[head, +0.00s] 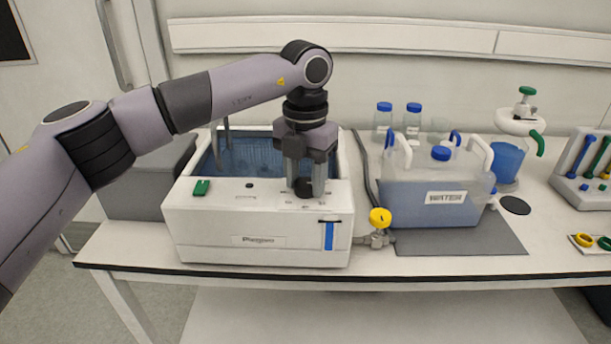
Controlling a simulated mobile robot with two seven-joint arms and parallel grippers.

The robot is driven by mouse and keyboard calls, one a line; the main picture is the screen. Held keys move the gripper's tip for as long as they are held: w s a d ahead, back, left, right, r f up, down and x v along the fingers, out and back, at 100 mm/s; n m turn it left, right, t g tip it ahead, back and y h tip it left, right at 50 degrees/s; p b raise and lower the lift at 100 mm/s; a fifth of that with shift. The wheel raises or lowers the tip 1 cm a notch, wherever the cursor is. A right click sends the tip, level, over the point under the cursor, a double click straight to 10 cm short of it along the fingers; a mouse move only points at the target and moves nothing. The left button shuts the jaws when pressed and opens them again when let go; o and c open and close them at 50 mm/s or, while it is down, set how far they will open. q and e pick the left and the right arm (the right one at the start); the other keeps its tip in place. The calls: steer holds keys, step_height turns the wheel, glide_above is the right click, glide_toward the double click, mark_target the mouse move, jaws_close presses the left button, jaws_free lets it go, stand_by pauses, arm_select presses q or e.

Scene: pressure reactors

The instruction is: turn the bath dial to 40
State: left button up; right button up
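The bath is a white box with a blue-tinted basin (247,160) and a white top panel (225,200), standing on the bench. Its dial (304,188) is a round black knob on the right part of that panel. My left gripper (305,186) points straight down over the panel, its two grey fingers on either side of the dial. The dial fills most of the gap, and I cannot tell whether the fingers press on it. The marks around the dial are too small to read and partly covered. My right gripper is not in view.
A yellow-handled valve (380,219) sticks out at the bath's lower right. A tank labelled WATER (430,205) stands right of it on a grey mat (470,240). A green switch (201,188) sits at the panel's left. Blue-capped bottles (383,122) stand behind the tank.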

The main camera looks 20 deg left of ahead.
arm_select(q)
steer(key=shift+m, duration=0.3)
steer(key=m+p, duration=0.1)
steer(key=m, duration=0.2)
steer(key=shift+r, duration=0.1)
steer(key=m+p, duration=0.1)
steer(key=m, duration=0.2)
steer(key=shift+w+m, duration=0.1)
steer(key=shift+m, duration=1.1)
steer(key=m+p, duration=0.1)
steer(key=m, duration=0.7)
steer(key=shift+m, duration=0.3)
steer(key=o, duration=1.1)
steer(key=shift+c, duration=0.2)
